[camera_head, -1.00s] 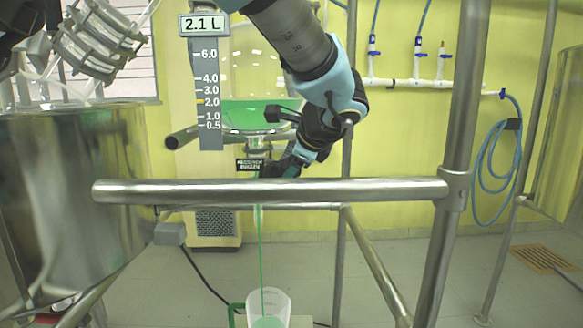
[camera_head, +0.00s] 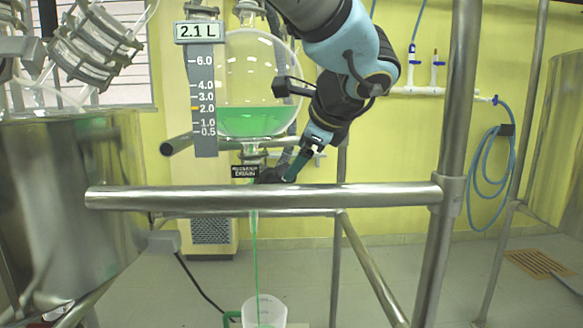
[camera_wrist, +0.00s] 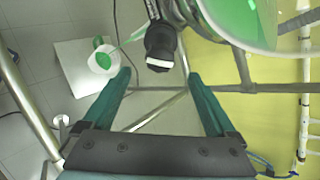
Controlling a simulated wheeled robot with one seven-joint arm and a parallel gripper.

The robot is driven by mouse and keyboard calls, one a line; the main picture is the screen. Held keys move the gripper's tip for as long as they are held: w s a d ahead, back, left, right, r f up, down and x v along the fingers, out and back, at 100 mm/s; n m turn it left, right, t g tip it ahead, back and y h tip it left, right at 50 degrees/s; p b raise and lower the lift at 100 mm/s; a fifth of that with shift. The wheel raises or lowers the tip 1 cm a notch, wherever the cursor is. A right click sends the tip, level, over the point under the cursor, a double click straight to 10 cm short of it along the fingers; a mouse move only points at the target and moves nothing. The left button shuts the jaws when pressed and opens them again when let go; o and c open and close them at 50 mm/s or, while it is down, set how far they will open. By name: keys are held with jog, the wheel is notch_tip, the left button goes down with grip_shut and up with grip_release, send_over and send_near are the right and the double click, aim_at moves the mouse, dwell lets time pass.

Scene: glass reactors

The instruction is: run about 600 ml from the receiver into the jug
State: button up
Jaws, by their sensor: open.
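The receiver (camera_head: 258,85) is a round glass flask with green liquid low in it. Its display (camera_head: 197,31) reads 2.1 L, and an orange mark sits at 2.0 on the scale (camera_head: 204,100). A thin green stream (camera_head: 256,255) falls from the drain below it into the clear jug (camera_head: 264,311), which is cut off by the lower edge. The wrist view shows the jug (camera_wrist: 104,58) from above with green in it. My gripper (camera_head: 286,170) is beside the drain. In the wrist view its teal fingers (camera_wrist: 163,86) are apart, with a black valve part (camera_wrist: 160,48) beyond them.
A steel rail (camera_head: 265,196) crosses in front of the drain, joined to an upright post (camera_head: 452,150) at right. A steel vessel (camera_head: 70,200) stands at left. The jug is on a pale platform (camera_wrist: 73,80). A blue hose (camera_head: 487,165) hangs on the back wall.

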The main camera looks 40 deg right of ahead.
jog(key=shift+v, duration=1.4)
